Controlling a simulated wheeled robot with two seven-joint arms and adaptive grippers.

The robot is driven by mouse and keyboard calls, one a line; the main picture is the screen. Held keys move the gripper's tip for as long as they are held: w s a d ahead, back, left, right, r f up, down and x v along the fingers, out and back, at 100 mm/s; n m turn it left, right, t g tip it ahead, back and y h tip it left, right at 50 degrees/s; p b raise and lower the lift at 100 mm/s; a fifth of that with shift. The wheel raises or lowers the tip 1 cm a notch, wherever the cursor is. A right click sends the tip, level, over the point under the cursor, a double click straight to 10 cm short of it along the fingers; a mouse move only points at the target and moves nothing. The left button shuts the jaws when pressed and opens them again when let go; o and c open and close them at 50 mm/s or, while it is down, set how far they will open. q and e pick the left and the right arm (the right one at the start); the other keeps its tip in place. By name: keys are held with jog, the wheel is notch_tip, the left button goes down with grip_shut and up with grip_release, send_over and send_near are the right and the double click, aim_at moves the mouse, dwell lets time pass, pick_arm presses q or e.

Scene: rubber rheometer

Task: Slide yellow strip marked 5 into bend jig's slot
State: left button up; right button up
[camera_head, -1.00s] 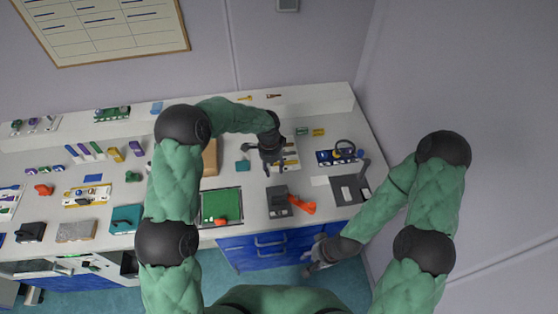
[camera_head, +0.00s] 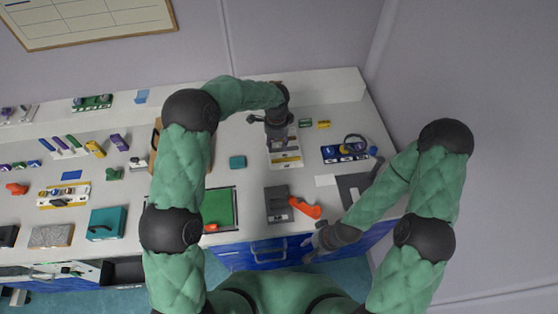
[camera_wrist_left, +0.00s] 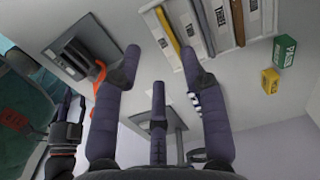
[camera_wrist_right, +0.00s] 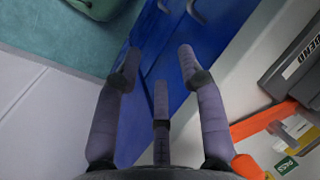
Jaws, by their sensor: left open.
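The strip holder (camera_head: 287,161) lies on the bench under my left gripper (camera_head: 272,124). In the left wrist view several strips lie side by side in it, a yellow strip (camera_wrist_left: 164,32) at its left end; its number is too small to read. My left gripper, also in the left wrist view (camera_wrist_left: 161,58), is open and empty above the bench, its fingers pointing toward the yellow strip. The grey bend jig (camera_head: 277,204) stands nearer me; it shows in the left wrist view (camera_wrist_left: 72,58) and partly in the right (camera_wrist_right: 290,75). My right gripper (camera_head: 310,247) is open and empty, off the bench's front edge.
An orange tool (camera_head: 305,208) lies right beside the jig. A green mat (camera_head: 218,207) lies left of it, and a teal block (camera_head: 237,162) is left of the holder. Small green (camera_head: 305,123) and yellow (camera_head: 323,125) blocks stand behind. Blue drawers (camera_wrist_right: 165,35) are below my right gripper.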

pick_arm(q)
send_over(279, 160)
jog(key=f, duration=0.5)
jog(key=shift+s+a, duration=0.25)
jog(key=shift+a, duration=0.15)
jog(key=shift+w+d+f, duration=0.15)
jog(key=shift+d+f, duration=0.05)
jog(key=shift+f, duration=1.25)
jog(key=shift+w+d+f, duration=0.15)
jog(key=shift+f, duration=1.25)
grip_shut()
